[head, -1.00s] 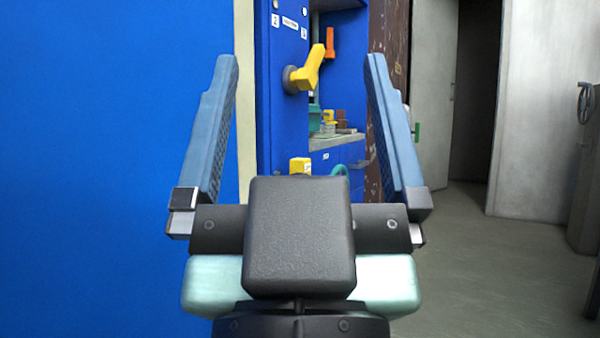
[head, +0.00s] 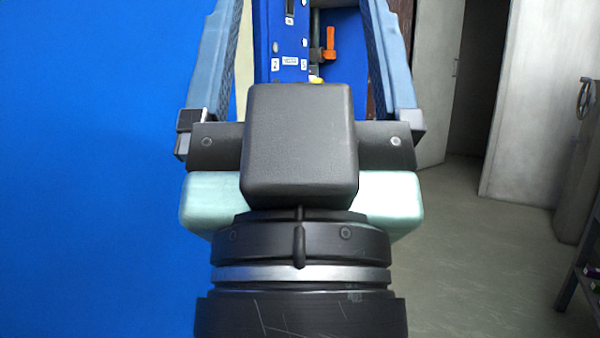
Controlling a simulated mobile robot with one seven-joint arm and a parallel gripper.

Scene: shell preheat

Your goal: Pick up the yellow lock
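My gripper (head: 300,8) is open and empty, its two blue fingers spread wide and reaching the top edge of the head view. Only a small yellow sliver (head: 316,80) shows, just above my gripper's dark body. It looks like the top of the yellow lever-shaped handle on the blue panel, but I cannot be sure. A separate yellow block seen lower down a second ago is hidden now. Which yellow piece is the lock, I cannot tell.
A narrow blue panel (head: 282,45) with small white labels stands between my fingers. An orange handle (head: 330,40) is to its right, farther back. A large blue surface (head: 90,170) fills the left. Grey floor (head: 480,240) is open at the right, before a doorway.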

